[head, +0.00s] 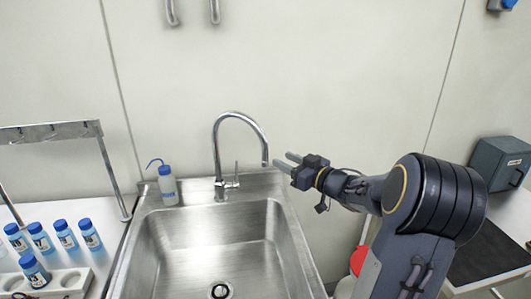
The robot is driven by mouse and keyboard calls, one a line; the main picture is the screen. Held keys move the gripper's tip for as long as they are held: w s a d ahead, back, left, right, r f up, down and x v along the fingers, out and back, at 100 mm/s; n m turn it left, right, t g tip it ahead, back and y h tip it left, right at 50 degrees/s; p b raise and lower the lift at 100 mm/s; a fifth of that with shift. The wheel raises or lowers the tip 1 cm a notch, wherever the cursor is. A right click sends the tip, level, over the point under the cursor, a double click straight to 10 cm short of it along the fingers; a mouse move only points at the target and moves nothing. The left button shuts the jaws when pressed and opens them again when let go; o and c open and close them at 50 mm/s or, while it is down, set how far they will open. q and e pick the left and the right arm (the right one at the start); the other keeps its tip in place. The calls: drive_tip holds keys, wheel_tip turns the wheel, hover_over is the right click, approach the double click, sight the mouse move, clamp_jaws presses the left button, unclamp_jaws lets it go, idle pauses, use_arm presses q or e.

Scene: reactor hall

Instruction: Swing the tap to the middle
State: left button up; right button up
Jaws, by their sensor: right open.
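The tap (217,150) is a chrome gooseneck at the back of the steel sink (278,226). Its base is upright on the rear ledge, and its spout (265,150) arcs over to the right, with the outlet near the sink's right side. A small lever sticks up beside the base. My right gripper (283,162) comes in from the right, with its fingers pointing left. It is open and its fingertips are just right of the spout's outlet; I cannot tell whether they touch it. My left gripper is not in view.
A wash bottle (167,186) with a blue nozzle stands on the ledge left of the tap. Several blue-capped bottles (66,235) and a metal rack (50,131) are on the left counter. A grey box (498,163) stands at right. The basin looks empty.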

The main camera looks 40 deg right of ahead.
sight(268, 155)
drive_tip(key=shift+n+y, duration=0.3)
drive_tip(key=shift+y, duration=0.2)
drive_tip(key=w, duration=0.2)
drive_tip(key=w+a+p, duration=0.1)
drive_tip(key=w, duration=0.2)
drive_tip(key=w+a, duration=0.1)
drive_tip(key=w, duration=0.1)
drive_tip(key=shift+w+f+p, duration=0.15)
drive_tip(key=shift+w+p, duration=0.15)
drive_tip(key=shift+w, duration=0.05)
drive_tip(key=shift+d, duration=0.1)
drive_tip(key=shift+c, duration=0.3)
clamp_jaws()
